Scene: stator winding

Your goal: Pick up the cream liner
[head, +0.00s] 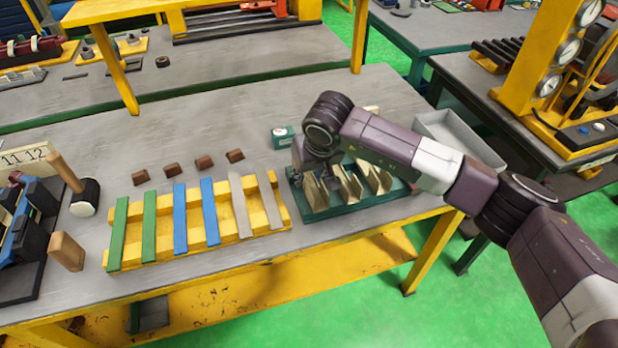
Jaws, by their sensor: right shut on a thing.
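Several folded cream liners stand upright in a row in a dark green rack (328,211) right of the table's middle. The leftmost cream liner (315,190) is directly below my right gripper (312,172). My right arm reaches in from the right, and its wrist hides much of the gripper. The gripper is shut on this liner, which still appears to be at the rack; I cannot tell whether it is lifted. Other cream liners (350,185) stand to the right in the rack, partly behind my arm. My left gripper is not in view.
A yellow rack (262,218) with green, blue and grey strips lies left of the green rack. Several brown blocks (171,169) sit behind it. A mallet (66,172) and a wooden block (66,252) are at left. A grey bin (462,134) is behind my arm.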

